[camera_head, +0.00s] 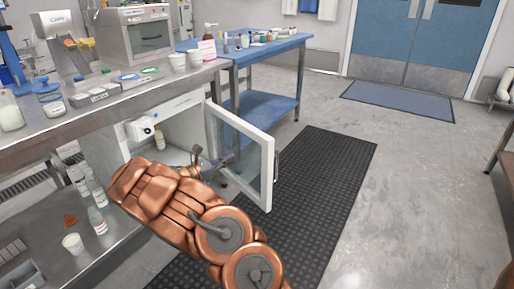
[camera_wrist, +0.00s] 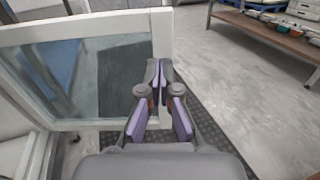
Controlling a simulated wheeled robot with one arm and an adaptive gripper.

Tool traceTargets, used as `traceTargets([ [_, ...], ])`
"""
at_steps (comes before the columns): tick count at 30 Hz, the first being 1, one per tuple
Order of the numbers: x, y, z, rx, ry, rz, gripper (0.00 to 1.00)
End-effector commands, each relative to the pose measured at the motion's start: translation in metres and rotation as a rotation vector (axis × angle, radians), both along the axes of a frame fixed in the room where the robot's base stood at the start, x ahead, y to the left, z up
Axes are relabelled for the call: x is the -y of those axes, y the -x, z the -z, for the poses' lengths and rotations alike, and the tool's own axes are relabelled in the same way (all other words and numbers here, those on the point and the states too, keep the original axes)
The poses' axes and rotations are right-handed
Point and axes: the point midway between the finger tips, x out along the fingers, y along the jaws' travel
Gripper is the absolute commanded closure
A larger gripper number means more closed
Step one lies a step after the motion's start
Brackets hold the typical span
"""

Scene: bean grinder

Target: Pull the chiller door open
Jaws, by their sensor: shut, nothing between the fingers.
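The chiller (camera_head: 176,106) is a white cabinet under the steel counter. Its white-framed glass door (camera_head: 266,172) stands swung out, with the interior open to view. A dark handle (camera_head: 276,166) shows at the door's outer edge. In the wrist view the door (camera_wrist: 60,32) fills the left side. My gripper (camera_head: 222,161) is shut and empty, at the inner side of the door in the head view. In the wrist view its purple-padded fingers (camera_wrist: 159,76) overlap the frame's free edge; whether they touch it I cannot tell. My copper arm hides part of the chiller's lower front.
A bottle (camera_head: 160,139) stands inside the chiller. The steel counter (camera_head: 130,92) above carries cups, a scale and a grinder. A blue table (camera_head: 262,50) stands behind the door. A black mat (camera_head: 320,180) and clear grey floor lie to the right.

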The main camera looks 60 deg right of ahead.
Motion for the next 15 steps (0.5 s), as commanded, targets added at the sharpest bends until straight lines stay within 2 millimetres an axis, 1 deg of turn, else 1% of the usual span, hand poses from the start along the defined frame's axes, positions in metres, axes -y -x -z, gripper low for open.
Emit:
traceTargets([
  [4,0.006,-0.003,0.005,-0.014,-0.001,-0.011,1.00],
  [8,0.020,0.002,0.006,-0.013,-0.001,-0.010,1.00],
  [15,0.060,0.015,0.006,-0.012,0.002,-0.006,1.00],
])
